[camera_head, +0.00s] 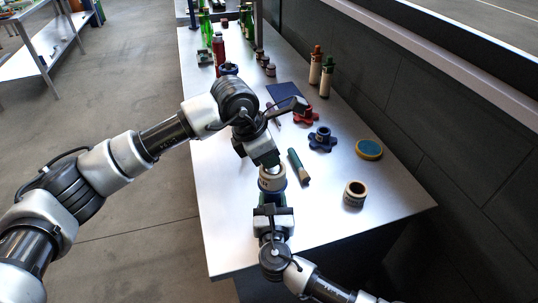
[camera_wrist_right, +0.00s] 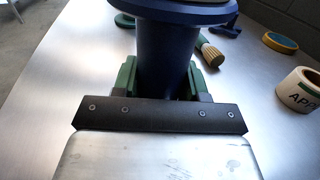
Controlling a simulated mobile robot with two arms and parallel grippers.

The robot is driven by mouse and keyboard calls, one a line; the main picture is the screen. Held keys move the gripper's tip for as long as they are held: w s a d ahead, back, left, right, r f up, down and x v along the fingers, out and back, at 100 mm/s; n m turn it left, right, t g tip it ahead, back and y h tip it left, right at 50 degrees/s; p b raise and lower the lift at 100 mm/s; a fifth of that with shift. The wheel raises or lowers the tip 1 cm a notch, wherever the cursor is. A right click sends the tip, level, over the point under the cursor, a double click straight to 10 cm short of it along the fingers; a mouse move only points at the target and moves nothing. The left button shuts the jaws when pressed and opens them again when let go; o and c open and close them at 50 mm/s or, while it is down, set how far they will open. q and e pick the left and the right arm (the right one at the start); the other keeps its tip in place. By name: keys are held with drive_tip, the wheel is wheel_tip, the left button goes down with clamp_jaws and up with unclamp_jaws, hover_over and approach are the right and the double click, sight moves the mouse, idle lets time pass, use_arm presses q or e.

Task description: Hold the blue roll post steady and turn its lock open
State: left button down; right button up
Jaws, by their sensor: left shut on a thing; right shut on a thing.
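The blue roll post (camera_wrist_right: 168,55) stands upright in the right wrist view, with a wide blue flange at its top. My right gripper (camera_wrist_right: 165,85) is shut on the post, its green pads on either side of it. In the head view my right gripper (camera_head: 272,200) reaches it from the near side. A cream roll (camera_head: 272,182) sits on the post. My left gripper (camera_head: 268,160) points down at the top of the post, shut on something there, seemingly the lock. The lock itself is hidden by the fingers.
A brush (camera_head: 299,167) lies just right of the post. A loose tape roll (camera_head: 354,194), a yellow-and-blue disc (camera_head: 369,149), a blue star-shaped piece (camera_head: 322,139) and a red one (camera_head: 305,114) lie further right. Bottles stand at the back. The table's front left is clear.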

use_arm(q)
drive_tip(key=m+g, duration=0.1)
drive_tip(key=m, duration=0.3)
drive_tip(key=shift+w+m+g, duration=0.15)
drive_tip(key=shift+m+g, duration=0.25)
drive_tip(key=m+g, duration=0.1)
drive_tip(key=m, duration=0.3)
drive_tip(key=shift+r+m+g, duration=0.1)
drive_tip(key=shift+m+g, duration=0.2)
drive_tip(key=shift+g, duration=0.1)
use_arm(e)
drive_tip(key=shift+f, duration=0.1)
use_arm(q)
drive_tip(key=m+g+y, duration=0.1)
drive_tip(key=m, duration=0.3)
drive_tip(key=shift+w, duration=0.15)
drive_tip(key=shift+d+m+g+y, duration=0.1)
drive_tip(key=shift+m+g+y, duration=0.25)
drive_tip(key=shift+m, duration=0.75)
drive_tip(key=shift+m+g+y, duration=0.15)
drive_tip(key=shift+m+y, duration=0.4)
drive_tip(key=shift+m, duration=0.55)
drive_tip(key=c, duration=1.3)
unclamp_jaws()
